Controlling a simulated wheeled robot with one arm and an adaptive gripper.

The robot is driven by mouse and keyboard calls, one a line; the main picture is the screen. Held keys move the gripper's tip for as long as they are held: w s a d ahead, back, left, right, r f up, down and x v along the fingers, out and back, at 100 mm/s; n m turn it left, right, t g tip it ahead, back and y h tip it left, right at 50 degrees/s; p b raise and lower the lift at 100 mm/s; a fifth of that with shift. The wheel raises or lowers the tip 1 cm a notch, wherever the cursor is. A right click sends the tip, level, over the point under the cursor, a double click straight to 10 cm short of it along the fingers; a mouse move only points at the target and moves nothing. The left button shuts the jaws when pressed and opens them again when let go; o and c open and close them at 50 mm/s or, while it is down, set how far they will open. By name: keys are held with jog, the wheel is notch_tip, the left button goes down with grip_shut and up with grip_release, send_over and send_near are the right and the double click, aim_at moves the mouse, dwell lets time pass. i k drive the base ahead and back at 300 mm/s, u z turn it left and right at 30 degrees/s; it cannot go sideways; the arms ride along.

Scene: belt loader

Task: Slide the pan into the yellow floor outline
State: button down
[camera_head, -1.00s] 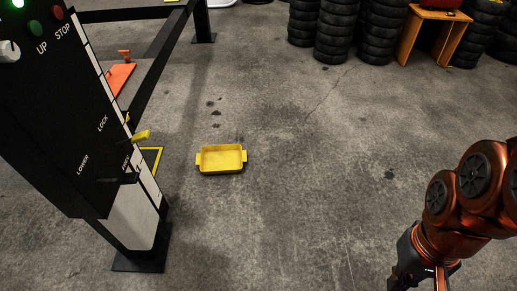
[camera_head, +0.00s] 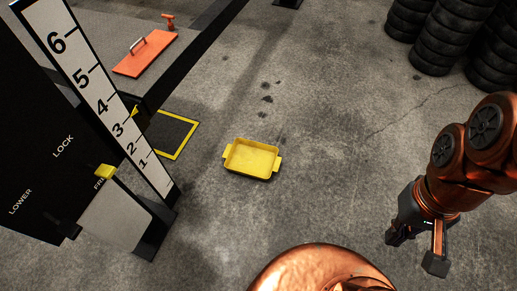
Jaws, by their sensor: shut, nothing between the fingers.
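The yellow pan (camera_head: 252,158) lies on the concrete floor near the middle of the view, a shallow rectangular tray with a handle tab at each end. The yellow floor outline (camera_head: 185,144) is to the left of the pan, around a dark patch of floor. Part of the outline is hidden behind the post with the number scale. A gap of bare floor lies between the outline and the pan. My gripper (camera_head: 412,250) is at the lower right, well apart from the pan, shut and empty.
The black control post with a number scale (camera_head: 100,90) stands at the left. Behind it, a grey platform holds an orange plate (camera_head: 147,53) with a handle. Tyre stacks (camera_head: 447,35) stand at the upper right. The floor right of the pan is clear.

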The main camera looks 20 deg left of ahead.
aim_at(257, 160)
jog(key=u, duration=0.95)
jog(key=i, duration=1)
jog(key=u, duration=0.85)
